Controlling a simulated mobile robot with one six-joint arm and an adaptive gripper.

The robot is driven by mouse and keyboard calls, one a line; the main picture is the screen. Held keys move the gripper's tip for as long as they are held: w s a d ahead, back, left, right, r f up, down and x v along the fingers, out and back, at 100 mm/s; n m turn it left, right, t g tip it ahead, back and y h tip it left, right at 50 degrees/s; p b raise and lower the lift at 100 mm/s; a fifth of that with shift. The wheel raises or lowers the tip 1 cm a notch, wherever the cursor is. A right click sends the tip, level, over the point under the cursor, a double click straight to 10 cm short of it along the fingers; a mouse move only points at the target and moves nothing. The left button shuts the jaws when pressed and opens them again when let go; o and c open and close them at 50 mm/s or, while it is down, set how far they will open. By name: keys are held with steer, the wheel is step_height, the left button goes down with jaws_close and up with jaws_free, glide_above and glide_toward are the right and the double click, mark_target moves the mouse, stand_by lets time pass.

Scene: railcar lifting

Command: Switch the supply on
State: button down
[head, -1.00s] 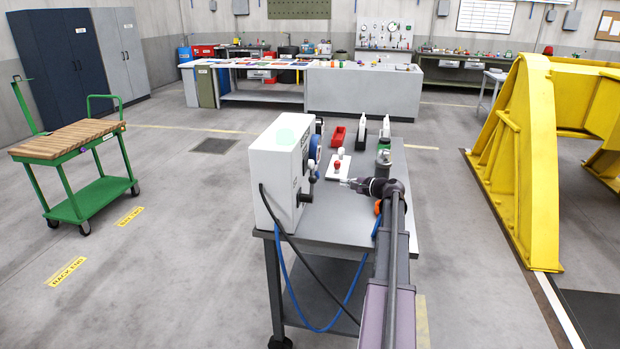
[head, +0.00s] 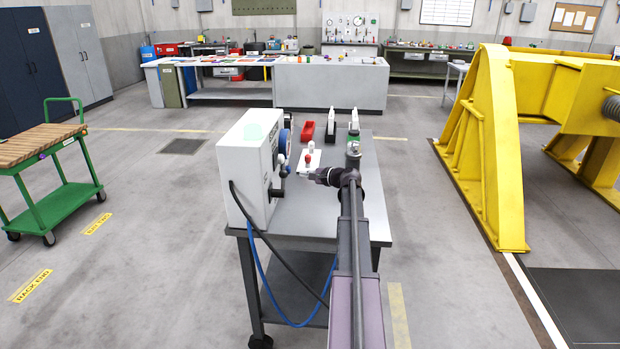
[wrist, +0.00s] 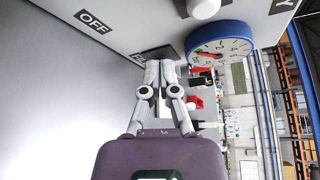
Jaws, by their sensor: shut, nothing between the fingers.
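The supply is a white box (head: 243,170) standing on the grey bench, with a blue-rimmed gauge (head: 288,136) and a black handle (head: 276,192) on its right face. My gripper (head: 312,174) is shut and empty, a little to the right of that face. In the wrist view its fingertips (wrist: 160,68) overlap a dark part of the face; I cannot tell whether they touch it.
A white plate with red and white knobs (head: 309,158), a red bin (head: 306,131) and bottle-like items stand on the bench (head: 310,222). A black cable and a blue hose (head: 262,275) hang at its front. A yellow frame (head: 510,170) stands right, a green cart (head: 70,205) left.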

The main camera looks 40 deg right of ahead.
mark_target(283, 182)
steer(key=b+x, duration=0.1)
steer(key=x, duration=0.5)
steer(key=s+a+r+p, duration=0.1)
steer(key=s+a+p, duration=0.1)
steer(key=a, duration=0.1)
steer(key=shift+s+r, duration=0.25)
steer(key=shift+r, duration=0.1)
steer(key=shift+w+a, duration=0.1)
steer(key=shift+a, duration=0.05)
